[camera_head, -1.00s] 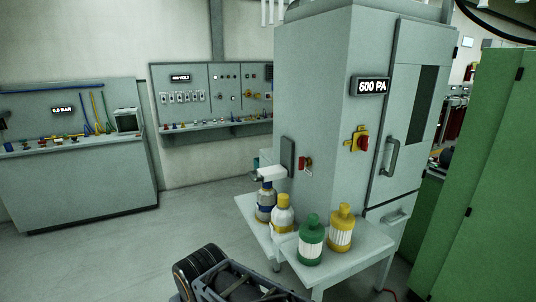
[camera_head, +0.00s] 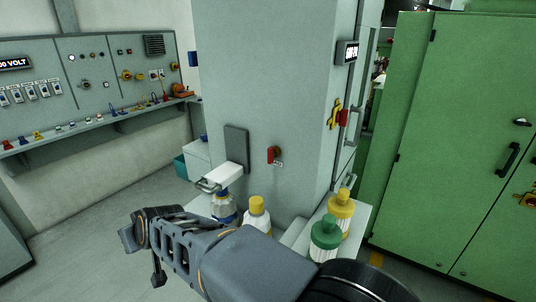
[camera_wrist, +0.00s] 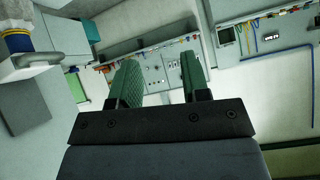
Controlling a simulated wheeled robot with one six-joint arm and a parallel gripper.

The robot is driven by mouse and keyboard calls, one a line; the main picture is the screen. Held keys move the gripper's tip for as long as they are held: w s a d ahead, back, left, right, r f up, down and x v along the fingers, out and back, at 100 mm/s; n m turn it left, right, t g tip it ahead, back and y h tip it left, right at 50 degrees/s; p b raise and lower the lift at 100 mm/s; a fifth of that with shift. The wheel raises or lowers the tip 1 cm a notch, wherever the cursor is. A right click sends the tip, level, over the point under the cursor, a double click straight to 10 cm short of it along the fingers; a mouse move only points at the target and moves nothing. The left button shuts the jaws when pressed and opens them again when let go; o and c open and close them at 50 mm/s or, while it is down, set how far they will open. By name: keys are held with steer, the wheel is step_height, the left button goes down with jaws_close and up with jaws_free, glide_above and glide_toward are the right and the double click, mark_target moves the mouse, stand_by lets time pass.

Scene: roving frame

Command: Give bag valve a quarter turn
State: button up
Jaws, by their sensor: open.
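A small red valve handle (camera_head: 273,155) sits on the side face of the tall grey cabinet, with a small white tag below it that is too small to read. A second red handle on a yellow plate (camera_head: 338,115) is around the corner, on the cabinet's front. I cannot tell from a label which is the bag valve. My gripper (camera_wrist: 160,78) is open and empty in the wrist view, with green-padded fingers apart. It points toward the wall panel, and neither red handle shows between the fingers. In the head view my arm reaches left, below and in front of the cabinet.
Bottles with yellow caps (camera_head: 256,212) and a green bottle (camera_head: 325,238) stand on low shelves around the cabinet. A white bracket (camera_head: 222,175) juts from its side. A green cabinet (camera_head: 455,140) stands right. The floor (camera_head: 90,235) at left is clear.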

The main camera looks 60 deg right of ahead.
steer(key=w+d+r+m+t+h, duration=0.1)
steer(key=w+d+m+h, duration=0.15)
steer(key=d, duration=0.35)
steer(key=w+d+r+m+t+h, duration=0.2)
steer(key=d+h, duration=0.1)
steer(key=d, duration=0.2)
steer(key=m+g+h+b, duration=0.2)
steer(key=m+g+h, duration=0.9)
steer(key=g+h, duration=0.15)
glide_toward(268, 153)
steer(key=shift+g, duration=0.35)
steer(key=d, duration=0.4)
steer(key=d+p, duration=0.1)
steer(key=d, duration=0.3)
steer(key=shift+w+d+r, duration=0.1)
steer(key=shift+d+r, duration=0.1)
steer(key=shift+d, duration=0.95)
jaws_close()
